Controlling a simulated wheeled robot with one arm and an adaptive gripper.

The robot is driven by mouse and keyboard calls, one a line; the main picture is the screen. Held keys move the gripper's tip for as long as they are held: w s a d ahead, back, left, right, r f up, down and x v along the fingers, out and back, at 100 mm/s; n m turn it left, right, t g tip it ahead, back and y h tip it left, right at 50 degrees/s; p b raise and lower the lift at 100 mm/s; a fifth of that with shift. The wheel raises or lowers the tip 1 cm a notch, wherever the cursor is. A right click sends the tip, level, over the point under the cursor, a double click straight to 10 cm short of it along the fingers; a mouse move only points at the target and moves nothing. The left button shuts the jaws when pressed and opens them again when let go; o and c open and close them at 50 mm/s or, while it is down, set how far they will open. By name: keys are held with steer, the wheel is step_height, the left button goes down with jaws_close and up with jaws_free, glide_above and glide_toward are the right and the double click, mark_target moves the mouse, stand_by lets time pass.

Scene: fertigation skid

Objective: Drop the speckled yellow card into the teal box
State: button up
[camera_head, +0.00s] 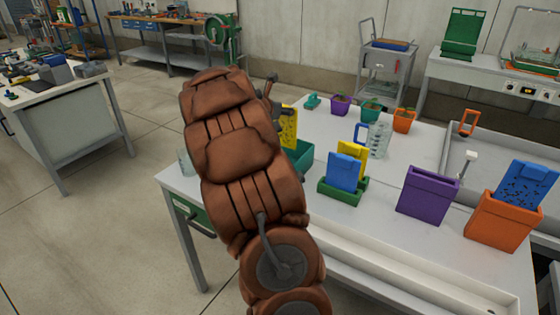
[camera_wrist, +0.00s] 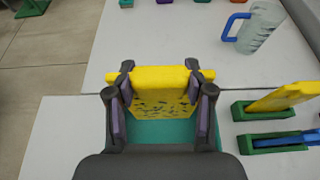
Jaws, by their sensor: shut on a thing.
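The speckled yellow card (camera_head: 289,128) is upright in my gripper, near the table's left part. In the wrist view the card (camera_wrist: 160,98) sits between the two fingers of my gripper (camera_wrist: 160,76), which is shut on it. The teal box (camera_head: 303,158) stands on the table at the card's lower edge, partly hidden by my arm. In the wrist view the teal box (camera_wrist: 160,134) shows directly beneath the card. I cannot tell whether the card's lower edge is inside the box. In the head view my gripper (camera_head: 276,112) is mostly hidden behind my arm.
Right of the teal box, a green holder (camera_head: 343,193) bears a plain yellow card (camera_head: 353,151) and a blue card (camera_head: 342,172). Beyond are a purple box (camera_head: 427,196) and an orange box (camera_head: 500,222) with a speckled blue card (camera_head: 525,184). A clear jug (camera_head: 379,140) stands behind.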

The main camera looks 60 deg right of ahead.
mark_target(283, 125)
steer(key=shift+f+b, duration=3)
steer(key=shift+b, duration=0.05)
steer(key=o, duration=1.2)
steer(key=shift+o, duration=0.2)
steer(key=v, duration=1.2)
